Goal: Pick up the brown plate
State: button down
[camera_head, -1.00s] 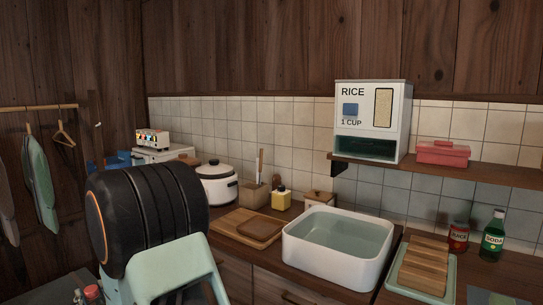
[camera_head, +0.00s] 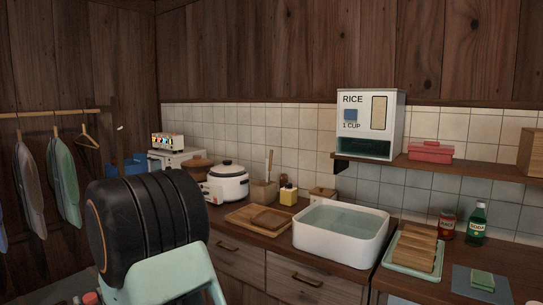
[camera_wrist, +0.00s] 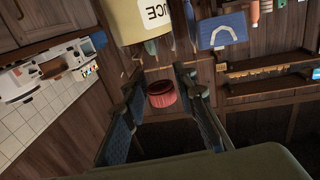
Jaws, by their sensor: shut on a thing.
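A brown, flat, squarish piece that may be the brown plate (camera_head: 269,219) lies on a wooden board (camera_head: 240,214) on the counter, left of the white basin. I cannot tell for sure that it is a plate. My gripper (camera_wrist: 160,72) shows in the wrist view, with its two dark blue padded fingers spaced apart. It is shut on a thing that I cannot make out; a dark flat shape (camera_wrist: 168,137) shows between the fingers. The head view shows my arm at the lower left but hides the gripper.
The white basin (camera_head: 341,241), rice cooker (camera_head: 228,183) and a green tray (camera_head: 393,263) stand on the counter. The wrist view shows a large yellow labelled container (camera_wrist: 138,20) close to the fingertips and a red ribbed object (camera_wrist: 162,95) between the fingers' outlines.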

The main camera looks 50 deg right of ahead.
aim_at(270, 219)
jog(key=k+j+z, duration=0.15)
jog(key=j+z, duration=0.3)
jog(key=z, duration=1.1)
